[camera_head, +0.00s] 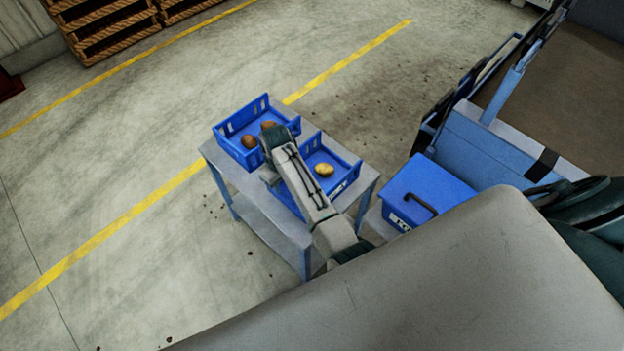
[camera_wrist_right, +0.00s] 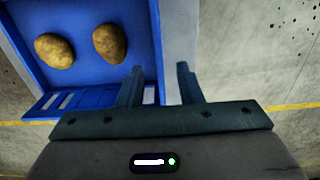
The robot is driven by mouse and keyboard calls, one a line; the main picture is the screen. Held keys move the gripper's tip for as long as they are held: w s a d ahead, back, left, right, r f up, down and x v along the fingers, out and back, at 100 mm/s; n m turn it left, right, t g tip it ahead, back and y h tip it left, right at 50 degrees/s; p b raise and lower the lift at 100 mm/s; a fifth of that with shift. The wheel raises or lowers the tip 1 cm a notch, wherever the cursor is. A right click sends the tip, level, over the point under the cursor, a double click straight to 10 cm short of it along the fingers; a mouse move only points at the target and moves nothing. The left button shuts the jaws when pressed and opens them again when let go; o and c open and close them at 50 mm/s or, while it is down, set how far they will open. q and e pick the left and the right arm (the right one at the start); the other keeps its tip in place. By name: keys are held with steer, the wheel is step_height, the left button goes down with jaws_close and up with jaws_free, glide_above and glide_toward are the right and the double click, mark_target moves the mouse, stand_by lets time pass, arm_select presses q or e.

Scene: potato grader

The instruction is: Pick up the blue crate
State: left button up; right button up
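Two open blue crates sit on a small grey table (camera_head: 228,168). The far-left blue crate (camera_head: 228,130) holds two brown potatoes (camera_head: 249,141); the nearer blue crate (camera_head: 345,184) holds a yellowish potato (camera_head: 324,169). My right arm reaches across them, hiding parts of both, and its fingertips are hidden in the head view. In the right wrist view, my right gripper (camera_wrist_right: 158,83) is open at the side wall of a blue crate (camera_wrist_right: 85,98) with two potatoes (camera_wrist_right: 110,43). One finger overlaps the crate, the other the grey tabletop; contact cannot be told. My left gripper is not in view.
A closed blue box (camera_head: 428,184) with a black handle stands right of the table. Blue machinery (camera_head: 490,140) fills the right side. Wooden pallets (camera_head: 105,25) lie at the top left. The concrete floor left of the table is clear, with yellow lines.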

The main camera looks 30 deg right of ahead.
mark_target(286, 195)
steer(key=shift+f, duration=0.9)
steer(key=f, duration=0.2)
steer(key=f+p, duration=0.1)
steer(key=f, duration=0.1)
steer(key=shift+s+d, duration=0.2)
steer(key=shift+s, duration=0.2)
steer(key=shift+f, duration=0.7)
steer(key=shift+c, duration=0.4)
steer(key=shift+r, duration=0.1)
jaws_close()
